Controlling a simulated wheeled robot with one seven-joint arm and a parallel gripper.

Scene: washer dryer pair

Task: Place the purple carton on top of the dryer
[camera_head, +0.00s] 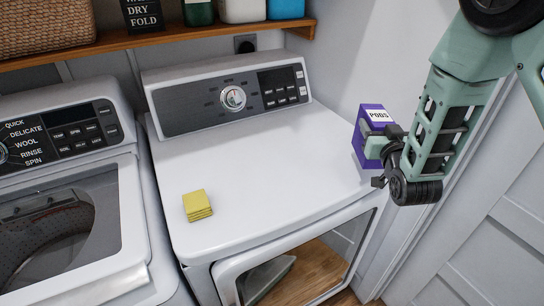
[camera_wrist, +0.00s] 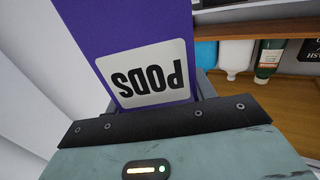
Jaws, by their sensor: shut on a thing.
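The purple carton (camera_head: 368,132) has a white label reading PODS. It is held upright in my gripper (camera_head: 382,146), at the right edge of the dryer (camera_head: 260,150). In the wrist view the carton (camera_wrist: 120,35) fills the upper middle, with its label upside down, right against my gripper (camera_wrist: 150,125). My gripper is shut on it. The carton's far side is hidden, and I cannot tell whether its base touches the dryer top. The dryer has a wide white top with a control panel and dial at the back.
A yellow stack of cloths or sponges (camera_head: 197,206) sits at the front left of the dryer top. The washer (camera_head: 80,250) stands left. A wooden shelf (camera_head: 150,40) above holds a basket, a sign and bottles. The wall is close on the right. The dryer top's middle is clear.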

